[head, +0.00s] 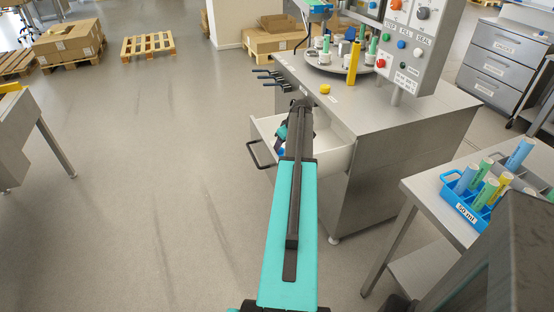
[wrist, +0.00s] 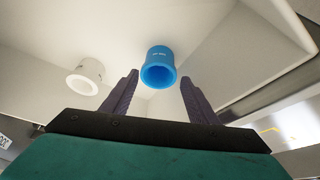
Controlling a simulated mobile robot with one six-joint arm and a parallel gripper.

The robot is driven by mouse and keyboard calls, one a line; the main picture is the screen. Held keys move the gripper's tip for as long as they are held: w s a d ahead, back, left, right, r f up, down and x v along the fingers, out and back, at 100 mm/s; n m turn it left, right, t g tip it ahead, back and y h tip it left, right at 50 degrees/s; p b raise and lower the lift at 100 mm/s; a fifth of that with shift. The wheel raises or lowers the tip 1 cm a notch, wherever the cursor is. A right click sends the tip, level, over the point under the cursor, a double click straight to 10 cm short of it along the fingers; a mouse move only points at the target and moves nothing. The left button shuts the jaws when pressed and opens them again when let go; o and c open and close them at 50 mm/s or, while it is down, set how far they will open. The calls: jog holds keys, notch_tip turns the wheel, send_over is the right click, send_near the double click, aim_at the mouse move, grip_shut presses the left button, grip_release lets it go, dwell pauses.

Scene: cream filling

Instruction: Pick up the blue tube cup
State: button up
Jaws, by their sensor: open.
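The blue tube cup (wrist: 158,68) is in the open white drawer, in the upper middle of the wrist view, with its open round mouth facing the camera. My gripper (wrist: 159,77) is open, one dark finger to each side of the blue cup in the picture. A gap shows between the cup and each finger, and nothing is held. A white tube cup (wrist: 86,76) is in the same drawer to the left, outside the fingers. In the head view, my arm hides most of the drawer's inside and the gripper.
The drawer (head: 340,160) is pulled out of a steel machine bench (head: 400,120), its walls close around my gripper. On the bench are a yellow cap (head: 325,89) and a round turntable with tubes. A blue tube crate (head: 463,207) stands on the right table.

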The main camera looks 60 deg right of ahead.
aim_at(280, 152)
jog(key=shift+f, duration=0.1)
jog(key=shift+p+x, duration=0.7)
jog(key=shift+x, duration=1.8)
jog(key=shift+c, duration=0.2)
jog(key=c, duration=0.7)
